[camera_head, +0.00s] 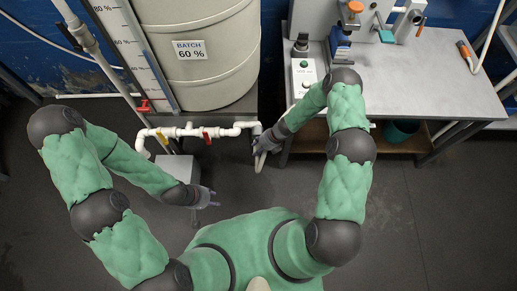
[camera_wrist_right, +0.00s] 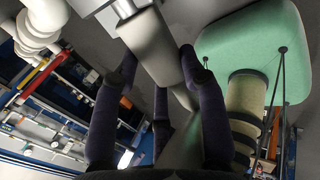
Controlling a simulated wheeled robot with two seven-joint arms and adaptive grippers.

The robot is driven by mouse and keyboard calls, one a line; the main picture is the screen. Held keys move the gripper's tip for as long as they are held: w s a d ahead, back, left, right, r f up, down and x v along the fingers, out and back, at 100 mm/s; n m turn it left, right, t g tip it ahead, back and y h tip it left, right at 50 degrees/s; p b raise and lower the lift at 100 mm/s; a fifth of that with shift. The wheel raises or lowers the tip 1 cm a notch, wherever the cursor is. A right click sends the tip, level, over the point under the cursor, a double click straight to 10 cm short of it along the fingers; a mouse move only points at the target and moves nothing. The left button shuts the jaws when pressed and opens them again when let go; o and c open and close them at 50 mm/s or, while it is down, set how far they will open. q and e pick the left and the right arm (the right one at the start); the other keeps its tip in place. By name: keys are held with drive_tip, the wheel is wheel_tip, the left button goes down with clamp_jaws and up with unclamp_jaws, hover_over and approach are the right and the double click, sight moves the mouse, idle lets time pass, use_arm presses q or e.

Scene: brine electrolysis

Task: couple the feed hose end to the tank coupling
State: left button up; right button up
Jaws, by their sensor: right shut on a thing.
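My right gripper (camera_head: 261,140) is shut on the feed hose end, close to the right end of the white pipe run. The pale feed hose (camera_head: 260,163) hangs just below the gripper. In the right wrist view a grey tapered hose end (camera_wrist_right: 155,45) lies between the dark fingers (camera_wrist_right: 160,70). The tank coupling appears to be the white pipe end (camera_head: 256,128) beside the right gripper; I cannot tell whether the hose end touches it. My left gripper (camera_head: 212,198) is empty, its fingers apart, low in front of the pipe run.
The beige tank (camera_head: 205,70) labelled BATCH 60 % stands behind white pipework (camera_head: 185,132) with red and yellow valve handles. A grey workbench (camera_head: 430,85) with equipment is at right. A grey box (camera_head: 180,170) is near my left gripper. The dark floor (camera_head: 400,215) at right is clear.

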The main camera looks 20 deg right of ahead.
drive_tip(key=shift+w+d, duration=0.1)
drive_tip(key=shift+w, duration=0.05)
idle(0.6)
drive_tip(key=o, duration=1.3)
drive_tip(key=v, duration=1.2)
